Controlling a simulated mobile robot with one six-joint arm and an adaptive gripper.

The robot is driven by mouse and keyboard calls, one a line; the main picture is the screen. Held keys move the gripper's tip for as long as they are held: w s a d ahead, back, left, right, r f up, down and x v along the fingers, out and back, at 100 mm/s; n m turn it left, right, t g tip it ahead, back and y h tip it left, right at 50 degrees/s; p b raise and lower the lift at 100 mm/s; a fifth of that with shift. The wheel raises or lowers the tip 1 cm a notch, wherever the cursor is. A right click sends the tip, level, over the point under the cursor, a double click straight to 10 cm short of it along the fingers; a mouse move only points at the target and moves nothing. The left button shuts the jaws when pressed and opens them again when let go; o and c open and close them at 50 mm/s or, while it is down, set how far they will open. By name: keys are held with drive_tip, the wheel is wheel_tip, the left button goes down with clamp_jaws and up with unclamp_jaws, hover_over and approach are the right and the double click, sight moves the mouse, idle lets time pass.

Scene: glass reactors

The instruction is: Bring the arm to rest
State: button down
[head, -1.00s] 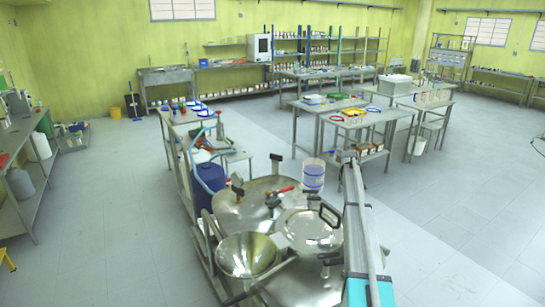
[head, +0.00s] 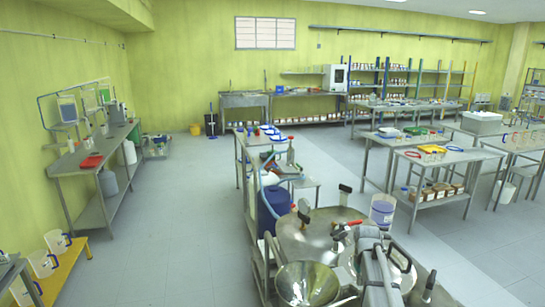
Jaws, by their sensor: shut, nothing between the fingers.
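My arm (head: 377,268) shows in the head view at the bottom, right of centre, as grey links that look folded and compact. It stands in front of the steel reactor lids and covers part of them. I cannot make out my gripper or its fingers here. The large reactor lid (head: 306,241) lies to the left of the arm, with black clamp handles and a red-handled valve (head: 345,229). A steel funnel bowl (head: 308,284) sits in front of it, left of the arm.
A blue drum (head: 273,212) stands behind the reactors, and a white bucket (head: 383,210) on the floor behind the arm. Workbenches (head: 437,162) stand at the right, a bench (head: 92,158) and a yellow stand (head: 66,272) at the left. The floor (head: 170,230) between is clear.

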drive_tip(key=s+a, duration=0.6)
drive_tip(key=s, duration=0.3)
drive_tip(key=s+a+f+m, duration=0.1)
drive_tip(key=s+a, duration=0.6)
drive_tip(key=s, duration=0.3)
drive_tip(key=shift+b, duration=0.45)
drive_tip(key=shift+w, duration=0.1)
